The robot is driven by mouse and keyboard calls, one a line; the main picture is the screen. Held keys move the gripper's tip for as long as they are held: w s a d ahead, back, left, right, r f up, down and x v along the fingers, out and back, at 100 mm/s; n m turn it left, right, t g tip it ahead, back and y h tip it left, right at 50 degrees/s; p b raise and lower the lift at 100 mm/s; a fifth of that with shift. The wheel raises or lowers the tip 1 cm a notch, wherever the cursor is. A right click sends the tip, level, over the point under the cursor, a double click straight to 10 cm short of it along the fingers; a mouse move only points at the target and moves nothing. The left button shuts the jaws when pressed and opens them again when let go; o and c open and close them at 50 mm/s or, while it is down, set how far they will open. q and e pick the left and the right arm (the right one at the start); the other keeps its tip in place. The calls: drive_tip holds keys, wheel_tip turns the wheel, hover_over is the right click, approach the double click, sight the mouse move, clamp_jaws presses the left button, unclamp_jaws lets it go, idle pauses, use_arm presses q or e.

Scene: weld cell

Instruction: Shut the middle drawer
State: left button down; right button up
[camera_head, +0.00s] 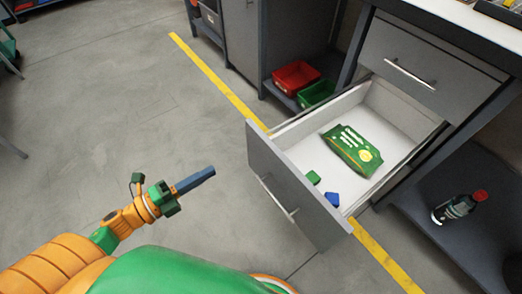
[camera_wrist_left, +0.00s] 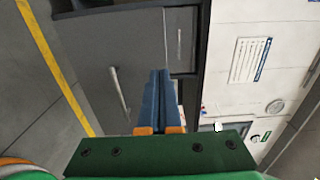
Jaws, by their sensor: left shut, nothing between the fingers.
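The middle drawer (camera_head: 262,176) is pulled far out of the grey cabinet below the white worktop. Its grey front has a bar handle (camera_head: 279,199). Inside lie a green packet (camera_head: 352,150), a small green block (camera_head: 313,177) and a small blue block (camera_head: 332,199). My left gripper (camera_head: 213,171) is shut and empty, in front of the drawer front and apart from it, with its blue fingers pointing towards it. The shut fingers (camera_wrist_left: 157,72) also show in the left wrist view, before grey fronts with handles. My right gripper is not in view.
A shut drawer (camera_head: 430,65) sits above the open one. A dark bottle with a red cap (camera_head: 456,207) stands on a low shelf at right. Red (camera_head: 296,76) and green (camera_head: 317,93) bins sit behind.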

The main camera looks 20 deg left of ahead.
sight(263, 141)
use_arm(q)
drive_tip(key=x, duration=1.4)
drive_tip(key=shift+s+d+r, duration=0.25)
drive_tip(key=shift+s+r, duration=0.05)
drive_tip(key=shift+r, duration=0.05)
drive_tip(key=shift+w, duration=0.1)
